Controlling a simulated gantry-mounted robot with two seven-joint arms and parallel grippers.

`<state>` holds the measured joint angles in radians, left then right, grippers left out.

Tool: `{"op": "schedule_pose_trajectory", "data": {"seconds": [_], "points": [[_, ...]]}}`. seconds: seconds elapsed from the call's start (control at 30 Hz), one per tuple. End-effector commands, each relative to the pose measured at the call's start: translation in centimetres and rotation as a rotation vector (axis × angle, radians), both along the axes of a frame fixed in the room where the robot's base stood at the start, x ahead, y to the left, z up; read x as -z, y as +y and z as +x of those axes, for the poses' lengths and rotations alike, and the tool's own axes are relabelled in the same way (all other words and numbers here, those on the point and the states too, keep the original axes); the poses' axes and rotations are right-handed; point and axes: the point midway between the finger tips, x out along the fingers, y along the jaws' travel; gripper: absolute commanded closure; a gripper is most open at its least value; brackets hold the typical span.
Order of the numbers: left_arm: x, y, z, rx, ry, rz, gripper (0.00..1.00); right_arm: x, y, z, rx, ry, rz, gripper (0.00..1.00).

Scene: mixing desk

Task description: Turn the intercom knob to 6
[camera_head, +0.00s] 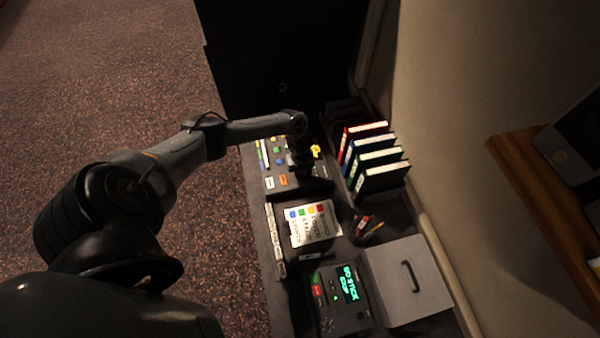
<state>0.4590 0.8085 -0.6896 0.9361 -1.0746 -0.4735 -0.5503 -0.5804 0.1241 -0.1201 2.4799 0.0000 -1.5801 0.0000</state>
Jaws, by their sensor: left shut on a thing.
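The desk panel (268,160) at the far end of the desk carries small coloured buttons, white and orange labels and a yellow piece (316,150). My left arm reaches in from the left, and my left gripper (301,172) points down onto this panel, dark against it. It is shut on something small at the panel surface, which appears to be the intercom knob. The knob, its pointer and its scale are hidden under the gripper, so its setting cannot be read. My right gripper is not in view.
A card with coloured squares (314,226) lies nearer on the desk. Nearest are a device with a green display (349,284) and a grey handled box (430,270). Several binders (384,178) and a pen holder (366,232) stand right of the panel. A wooden shelf (520,165) juts out at right.

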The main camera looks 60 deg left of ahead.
Motion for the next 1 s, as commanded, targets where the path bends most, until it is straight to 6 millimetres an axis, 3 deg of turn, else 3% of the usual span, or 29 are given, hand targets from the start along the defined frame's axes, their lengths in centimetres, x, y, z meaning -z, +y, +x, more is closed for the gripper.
{"op": "schedule_pose_trajectory", "data": {"seconds": [0.53,0.57,0.7,1.0], "points": [[0.11,0.16,-0.08,0.027,0.001,0.004,1.00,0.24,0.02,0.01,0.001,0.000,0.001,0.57],[0.12,0.16,-0.08,0.027,0.001,0.004,0.76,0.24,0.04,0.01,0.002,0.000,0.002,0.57],[0.09,0.12,-0.05,0.027,0.000,0.003,0.54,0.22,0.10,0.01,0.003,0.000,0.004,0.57],[-0.04,0.06,0.01,0.027,0.000,0.001,0.53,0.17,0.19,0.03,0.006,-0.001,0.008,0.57]]}}
